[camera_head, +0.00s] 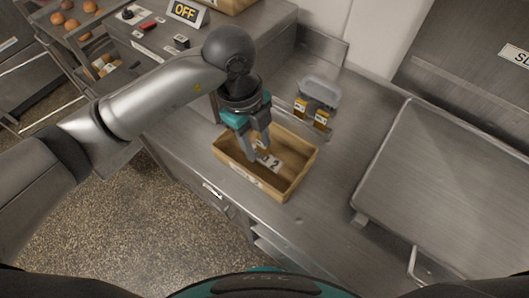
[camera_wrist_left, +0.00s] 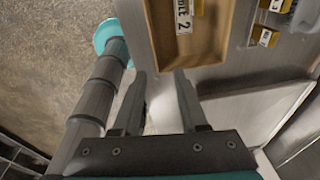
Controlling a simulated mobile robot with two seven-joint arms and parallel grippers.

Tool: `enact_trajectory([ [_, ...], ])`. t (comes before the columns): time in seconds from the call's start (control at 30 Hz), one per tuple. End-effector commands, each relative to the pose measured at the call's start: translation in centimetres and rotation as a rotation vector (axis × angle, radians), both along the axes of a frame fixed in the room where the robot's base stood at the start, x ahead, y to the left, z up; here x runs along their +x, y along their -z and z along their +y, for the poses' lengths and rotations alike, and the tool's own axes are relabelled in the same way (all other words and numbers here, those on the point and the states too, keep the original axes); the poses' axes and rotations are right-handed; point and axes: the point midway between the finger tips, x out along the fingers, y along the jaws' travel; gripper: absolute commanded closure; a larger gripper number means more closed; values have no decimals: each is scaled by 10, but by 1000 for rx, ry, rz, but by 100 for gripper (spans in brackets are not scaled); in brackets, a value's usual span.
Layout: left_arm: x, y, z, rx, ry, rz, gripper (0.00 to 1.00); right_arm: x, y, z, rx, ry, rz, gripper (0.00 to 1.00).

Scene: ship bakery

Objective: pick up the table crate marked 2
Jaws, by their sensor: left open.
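The crate marked 2 (camera_head: 304,173) is a tan, open-topped box standing on the steel counter in the head view. My right gripper is not in view.
A clear grey bin (camera_head: 319,91) and small yellow-labelled blocks (camera_head: 321,119) stand behind the crate. A large steel tray-like surface (camera_head: 440,170) fills the right. Bare counter (camera_head: 325,205) lies right of the crate.

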Motion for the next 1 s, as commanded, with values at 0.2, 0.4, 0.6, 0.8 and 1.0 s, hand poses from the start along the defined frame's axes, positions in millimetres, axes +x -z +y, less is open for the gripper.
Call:
enact_trajectory([
  [0.2, 13, 0, 30, 147, -76, -42, 57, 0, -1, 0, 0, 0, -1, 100],
  [0.4, 12, 33, 32, 153, -78, -38, 57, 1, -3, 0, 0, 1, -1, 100],
  [0.6, 12, 75, 31, 151, -75, -40, 57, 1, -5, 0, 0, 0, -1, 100],
  [0.8, 13, 95, 30, 147, -74, -43, 57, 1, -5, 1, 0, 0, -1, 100],
  [1.0, 14, 109, 32, 148, -74, -40, 57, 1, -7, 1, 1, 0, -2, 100],
])
